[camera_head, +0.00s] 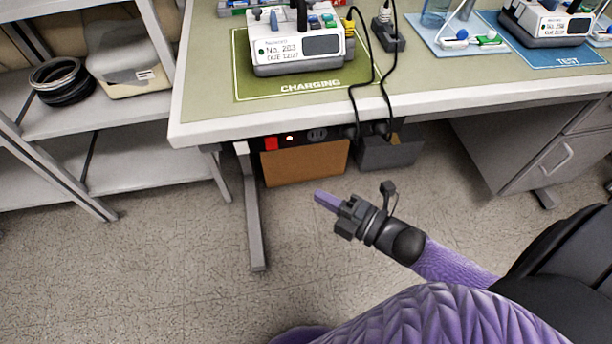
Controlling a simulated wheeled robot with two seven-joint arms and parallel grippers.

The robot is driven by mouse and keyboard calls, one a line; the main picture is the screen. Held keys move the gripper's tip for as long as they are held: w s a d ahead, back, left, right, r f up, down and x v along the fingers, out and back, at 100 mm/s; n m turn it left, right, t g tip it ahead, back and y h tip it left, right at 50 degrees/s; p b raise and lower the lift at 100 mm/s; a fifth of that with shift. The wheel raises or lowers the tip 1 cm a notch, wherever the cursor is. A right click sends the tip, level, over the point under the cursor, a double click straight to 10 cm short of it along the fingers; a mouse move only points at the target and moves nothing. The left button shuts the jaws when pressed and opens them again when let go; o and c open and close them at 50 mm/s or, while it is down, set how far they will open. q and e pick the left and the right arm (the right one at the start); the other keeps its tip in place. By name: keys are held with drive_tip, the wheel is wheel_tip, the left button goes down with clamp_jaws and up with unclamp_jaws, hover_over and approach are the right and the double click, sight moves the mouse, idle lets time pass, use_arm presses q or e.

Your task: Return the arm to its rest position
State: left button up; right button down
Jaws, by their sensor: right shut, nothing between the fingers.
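My right gripper (326,201) is over the floor in front of the table, below the table's front edge in the picture. It is shut and holds nothing. Its purple fingertips point left, and its black wrist joins a purple arm that runs to the lower right. My left gripper is not in view.
An infusion pump (302,45) stands on the green charging mat (250,88) on the table (210,115). Another pump (552,22) is on the blue test mat (570,57). Black cables hang over the front edge. A shelf (130,115) stands left; a drawer cabinet (520,140) is right.

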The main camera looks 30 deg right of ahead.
drive_tip(key=shift+s+d, duration=0.2)
drive_tip(key=shift+s, duration=0.15)
drive_tip(key=s+d+f+m+g+h, duration=0.3)
drive_tip(key=s+f+m, duration=0.15)
drive_tip(key=f, duration=0.35)
drive_tip(key=s+d+f+m+g+h, duration=0.2)
drive_tip(key=s+f+m+h, duration=0.3)
drive_tip(key=f, duration=0.4)
drive_tip(key=s+a+f+m+g, duration=0.1)
drive_tip(key=s+f+m+g, duration=0.4)
drive_tip(key=s, duration=0.7)
drive_tip(key=s+a+f+m+g+h, duration=0.1)
drive_tip(key=s+f+m+g, duration=0.4)
drive_tip(key=s, duration=0.7)
drive_tip(key=shift+m+g+p, duration=0.4)
drive_tip(key=shift+m, duration=0.15)
